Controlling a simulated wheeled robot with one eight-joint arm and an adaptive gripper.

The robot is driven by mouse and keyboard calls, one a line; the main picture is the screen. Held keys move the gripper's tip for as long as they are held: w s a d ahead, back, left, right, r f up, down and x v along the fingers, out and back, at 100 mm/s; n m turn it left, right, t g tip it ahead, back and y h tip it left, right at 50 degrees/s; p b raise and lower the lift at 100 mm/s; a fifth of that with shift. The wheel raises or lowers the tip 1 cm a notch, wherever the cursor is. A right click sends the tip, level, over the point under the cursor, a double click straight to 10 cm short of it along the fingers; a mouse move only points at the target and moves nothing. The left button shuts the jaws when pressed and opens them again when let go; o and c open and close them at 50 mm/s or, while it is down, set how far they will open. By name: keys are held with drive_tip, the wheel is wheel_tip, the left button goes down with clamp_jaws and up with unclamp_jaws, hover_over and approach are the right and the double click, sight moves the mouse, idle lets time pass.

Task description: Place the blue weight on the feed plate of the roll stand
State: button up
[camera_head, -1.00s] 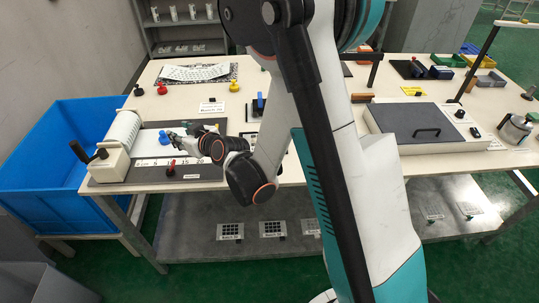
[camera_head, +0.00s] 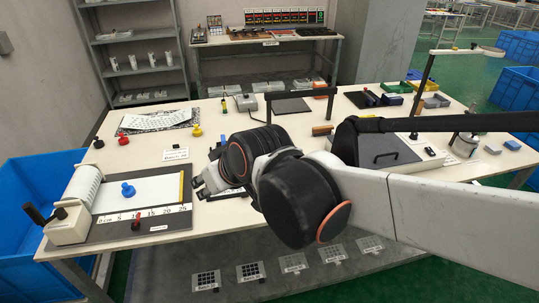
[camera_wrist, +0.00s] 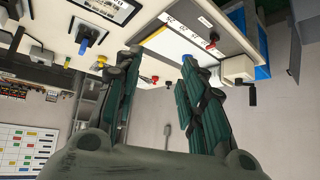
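The blue weight (camera_head: 127,190), a knobbed piece, stands upright on the white sheet lying over the dark feed plate (camera_head: 108,234) of the roll stand (camera_head: 70,222), at the left of the table. My gripper (camera_head: 198,188) is to the right of the plate, beyond its yellow bar (camera_head: 181,187), apart from the weight. In the wrist view my gripper (camera_wrist: 161,57) has its two fingers spread with nothing between them.
A red-topped piece (camera_head: 136,222) stands by the plate's scale. Yellow (camera_head: 197,131) and red (camera_head: 123,140) weights stand behind, near a patterned sheet. A blue bin (camera_head: 22,185) is left of the table. A dark handled panel (camera_head: 388,150) lies to the right.

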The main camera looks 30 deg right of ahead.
drive_tip(key=s+d+m+g+h, duration=0.1)
drive_tip(key=s+d, duration=0.3)
drive_tip(key=s, duration=0.5)
drive_tip(key=shift+s+f+m+h, duration=0.2)
drive_tip(key=shift+f+m+h, duration=0.1)
drive_tip(key=shift+f, duration=0.05)
drive_tip(key=shift+d, duration=0.1)
idle(0.4)
